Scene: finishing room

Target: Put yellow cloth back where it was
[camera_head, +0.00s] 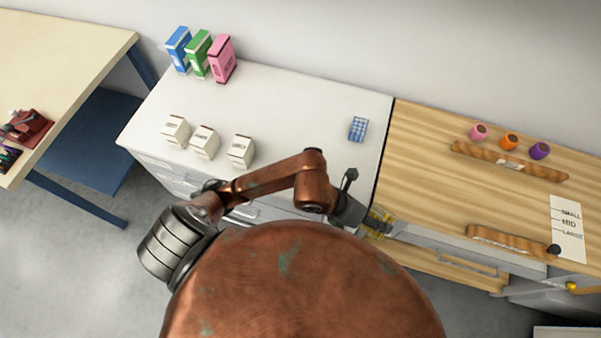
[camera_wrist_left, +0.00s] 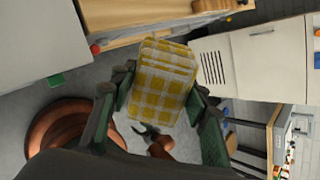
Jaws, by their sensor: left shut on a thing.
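The yellow checked cloth (camera_head: 379,221) is a folded stack in my left gripper (camera_head: 362,211), held in front of the wooden counter's near left corner. In the left wrist view the cloth (camera_wrist_left: 163,80) sits between the two fingers of my left gripper (camera_wrist_left: 165,100), which are shut on it. It is off the counter, with floor behind it. A blue checked cloth (camera_head: 358,129) lies flat on the white counter (camera_head: 300,110). My right gripper (camera_wrist_left: 150,132) appears small below the cloth in the wrist view; its jaws are unclear. My copper body hides part of the front area in the head view.
Three boxes, blue, green and pink (camera_head: 221,59), stand at the back of the white counter, with three white containers (camera_head: 204,142) nearer. The wooden counter (camera_head: 420,150) bears small pots, two brown rails (camera_head: 510,162) and a size card (camera_head: 567,228). The white counter's right part is mostly clear.

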